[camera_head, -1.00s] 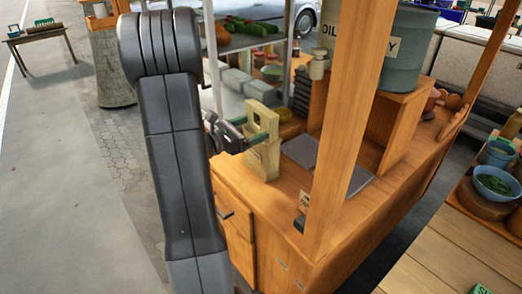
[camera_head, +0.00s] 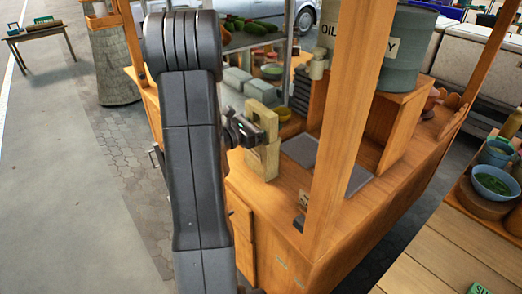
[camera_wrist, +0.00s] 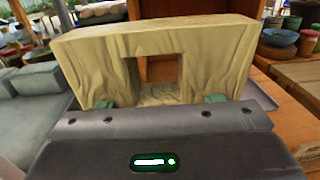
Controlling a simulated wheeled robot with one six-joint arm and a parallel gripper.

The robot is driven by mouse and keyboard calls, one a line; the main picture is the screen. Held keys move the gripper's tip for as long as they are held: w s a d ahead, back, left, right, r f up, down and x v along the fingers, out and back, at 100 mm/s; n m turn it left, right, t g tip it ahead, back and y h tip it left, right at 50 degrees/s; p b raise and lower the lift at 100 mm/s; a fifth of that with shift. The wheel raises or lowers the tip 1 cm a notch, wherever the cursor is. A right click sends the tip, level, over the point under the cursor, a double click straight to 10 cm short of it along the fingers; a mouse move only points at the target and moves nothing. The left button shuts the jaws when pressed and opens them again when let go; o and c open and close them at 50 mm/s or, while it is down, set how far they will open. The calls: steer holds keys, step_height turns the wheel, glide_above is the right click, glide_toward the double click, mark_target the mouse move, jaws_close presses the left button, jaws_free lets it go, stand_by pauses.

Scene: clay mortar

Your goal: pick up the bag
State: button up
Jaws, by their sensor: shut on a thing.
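The bag (camera_head: 264,161) is a beige, upright block-like bag with a square handle opening near its top. In the head view it stands at the left end of the wooden counter (camera_head: 290,192), or just above it; I cannot tell whether its base touches. My gripper (camera_head: 262,138) reaches it from the left, with the arm in front of part of the cart. In the wrist view the bag (camera_wrist: 155,50) fills the upper middle, with the green fingertips of my gripper (camera_wrist: 160,102) at either side of its lower part. The gripper is shut on the bag.
A thick wooden post (camera_head: 345,130) rises just right of the bag. A grey plate (camera_head: 300,150) lies behind it on the counter. A shelf with vegetables (camera_head: 250,38) is behind. Grey drums (camera_head: 412,48) stand at the right. Open pavement (camera_head: 60,180) lies left.

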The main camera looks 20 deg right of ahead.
steer(key=shift+c, duration=0.6)
steer(key=shift+r, duration=0.1)
step_height(320, 180, up, 10)
stand_by(0.7)
